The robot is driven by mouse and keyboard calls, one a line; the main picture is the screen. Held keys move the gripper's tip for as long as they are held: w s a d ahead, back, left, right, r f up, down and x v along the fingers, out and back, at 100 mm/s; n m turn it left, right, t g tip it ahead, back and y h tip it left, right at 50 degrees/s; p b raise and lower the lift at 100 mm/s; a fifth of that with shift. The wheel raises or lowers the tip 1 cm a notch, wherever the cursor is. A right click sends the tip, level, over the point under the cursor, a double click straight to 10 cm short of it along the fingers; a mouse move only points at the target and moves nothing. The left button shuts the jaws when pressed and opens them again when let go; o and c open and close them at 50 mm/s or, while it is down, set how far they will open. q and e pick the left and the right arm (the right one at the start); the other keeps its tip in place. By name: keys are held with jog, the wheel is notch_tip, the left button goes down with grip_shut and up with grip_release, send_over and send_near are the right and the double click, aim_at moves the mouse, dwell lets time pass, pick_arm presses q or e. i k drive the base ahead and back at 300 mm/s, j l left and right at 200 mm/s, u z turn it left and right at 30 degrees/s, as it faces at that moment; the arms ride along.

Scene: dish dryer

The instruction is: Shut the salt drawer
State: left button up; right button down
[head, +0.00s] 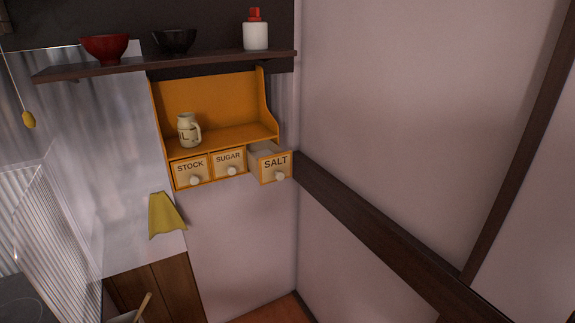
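The salt drawer (275,167) is the rightmost of three small drawers under an orange wall shelf (205,100) in the head view. It is pulled out and its front stands forward of the others. It has a pale front with the word SALT and a round white knob (280,176). The sugar drawer (228,162) and the stock drawer (190,171) beside it are shut. Neither of my grippers shows in the head view.
A patterned mug (188,130) stands on the orange shelf. Above it, a dark shelf (170,66) carries a red bowl (105,47), a black bowl (175,40) and a white bottle (255,36). A wall with a dark rail (375,227) is close on the right. A yellow cloth (165,215) hangs below.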

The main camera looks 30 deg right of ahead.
aim_at(268, 167)
jog(key=z, duration=1)
